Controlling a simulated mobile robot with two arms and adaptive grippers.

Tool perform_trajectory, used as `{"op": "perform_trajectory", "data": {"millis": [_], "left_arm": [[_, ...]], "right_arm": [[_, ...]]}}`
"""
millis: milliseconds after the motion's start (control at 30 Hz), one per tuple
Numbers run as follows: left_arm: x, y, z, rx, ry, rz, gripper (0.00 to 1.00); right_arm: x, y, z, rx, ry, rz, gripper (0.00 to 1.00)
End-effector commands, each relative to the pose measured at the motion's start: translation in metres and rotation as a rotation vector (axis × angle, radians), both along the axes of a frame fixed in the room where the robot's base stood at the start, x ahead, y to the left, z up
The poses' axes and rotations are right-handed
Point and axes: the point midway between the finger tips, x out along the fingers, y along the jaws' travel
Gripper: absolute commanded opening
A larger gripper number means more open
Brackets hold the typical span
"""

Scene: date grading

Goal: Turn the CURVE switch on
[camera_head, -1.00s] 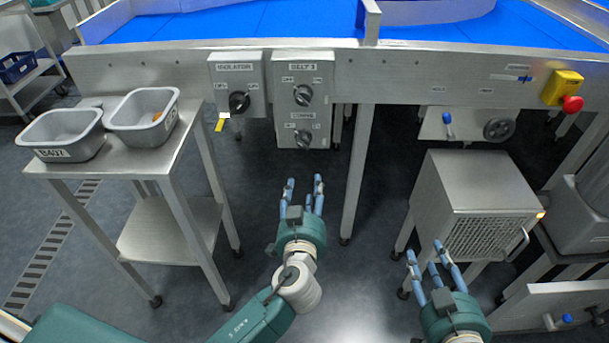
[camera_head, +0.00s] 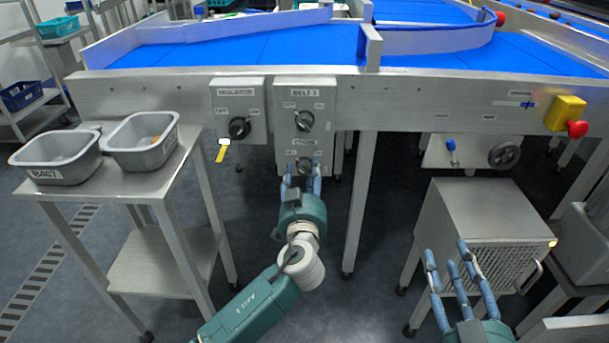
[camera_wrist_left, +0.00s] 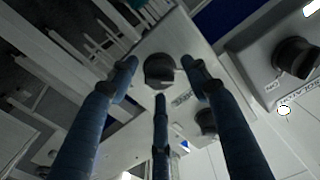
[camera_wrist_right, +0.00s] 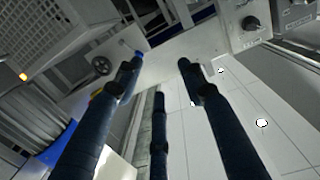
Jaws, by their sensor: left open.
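The CURVE switch is the lower black rotary knob (camera_head: 305,165) on the grey box marked BELT 3 (camera_head: 318,125). Its OFF and ON marks are partly covered by my fingers in the head view. My left gripper (camera_head: 301,180) is open just in front of this knob. In the left wrist view, a black knob (camera_wrist_left: 159,70) sits between the spread fingertips (camera_wrist_left: 158,75), and no finger clearly touches it. Which way it points is hard to tell. My right gripper (camera_head: 447,254) is open and empty, low in front of the metal cabinet.
The BELT 3 knob (camera_head: 304,121) is above, and the ISOLATOR knob (camera_head: 239,128) with a yellow tag (camera_head: 221,153) is to the left. A red stop button (camera_head: 577,129) is far right. Grey bins (camera_head: 60,175) stand on a side table. A table leg (camera_head: 358,205) is close right.

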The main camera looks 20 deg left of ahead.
Motion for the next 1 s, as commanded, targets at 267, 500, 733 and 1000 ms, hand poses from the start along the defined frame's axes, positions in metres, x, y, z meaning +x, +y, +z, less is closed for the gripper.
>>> {"op": "perform_trajectory", "data": {"millis": [267,500,733,1000], "left_arm": [[0.002,0.0,-0.001,0.0,0.001,0.0,0.48],[0.001,0.0,0.0,0.0,0.001,0.0,0.03],[0.001,0.0,0.0,0.01,0.004,0.0,0.03],[0.001,0.0,0.001,0.113,0.032,0.001,0.03]], "right_arm": [[0.0,0.0,0.002,0.002,-0.007,0.0,0.4],[0.0,0.0,0.002,0.002,-0.007,0.0,0.4],[0.0,0.0,0.001,0.002,-0.003,0.0,0.4],[-0.003,-0.004,-0.021,-0.024,0.091,-0.007,0.4]]}}
